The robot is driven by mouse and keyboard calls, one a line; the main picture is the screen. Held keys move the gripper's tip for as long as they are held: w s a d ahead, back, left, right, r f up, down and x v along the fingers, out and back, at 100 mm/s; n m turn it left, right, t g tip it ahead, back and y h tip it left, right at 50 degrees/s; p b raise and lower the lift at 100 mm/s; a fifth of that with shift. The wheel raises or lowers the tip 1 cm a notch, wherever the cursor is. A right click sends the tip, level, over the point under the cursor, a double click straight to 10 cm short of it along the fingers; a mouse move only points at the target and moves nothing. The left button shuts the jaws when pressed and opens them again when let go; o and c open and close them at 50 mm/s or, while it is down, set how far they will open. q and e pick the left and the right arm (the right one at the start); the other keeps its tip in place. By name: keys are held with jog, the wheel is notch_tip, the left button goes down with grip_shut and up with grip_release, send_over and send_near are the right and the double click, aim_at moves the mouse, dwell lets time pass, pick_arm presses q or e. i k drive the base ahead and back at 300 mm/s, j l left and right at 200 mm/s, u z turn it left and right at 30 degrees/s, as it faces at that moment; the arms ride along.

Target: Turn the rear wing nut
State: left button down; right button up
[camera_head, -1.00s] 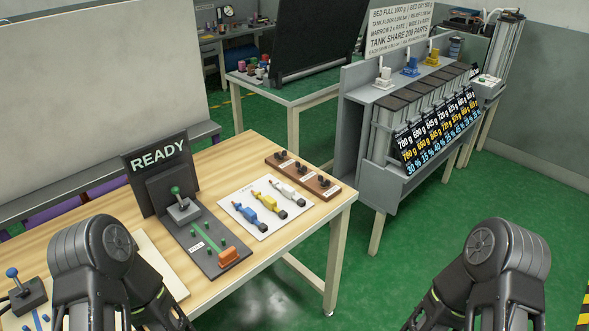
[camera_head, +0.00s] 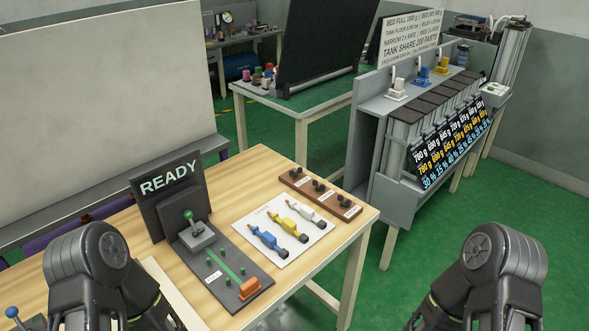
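A brown board (camera_head: 334,207) lies at the far right corner of the wooden table. Several small dark knob-like parts stand on it in a row, with white labels beside them. They may be the wing nuts, but they are too small to make out clearly. The one farthest back is a dark part (camera_head: 297,173) at the board's left end. Both my arms come in at the bottom corners, and only their dark links show. My grippers are not visible, and nothing of mine touches the board.
On the table (camera_head: 312,262) stand a READY sign (camera_head: 168,181), a dark panel with a green-knobbed lever (camera_head: 190,222), and a white sheet (camera_head: 253,215) with blue, yellow and white tools. A grey column cabinet (camera_head: 395,205) stands behind to the right. Green floor is open at the right.

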aim_at(292, 172)
jog(key=i+l+z, duration=0.2)
jog(key=l+z, duration=0.25)
jog(key=l, duration=0.15)
jog(key=i+l+z, duration=0.7)
jog(key=i, duration=0.25)
jog(key=i+l+z, duration=0.25)
jog(key=i, duration=0.15)
jog(key=i+u, duration=0.8)
jog(key=i+j+u, duration=0.15)
jog(key=u, duration=0.25)
jog(key=i+u, duration=0.35)
jog(key=i+j+u, duration=0.1)
jog(key=u, duration=0.3)
jog(key=i+u, duration=0.35)
jog(key=k+l, duration=0.05)
jog(key=k, duration=0.05)
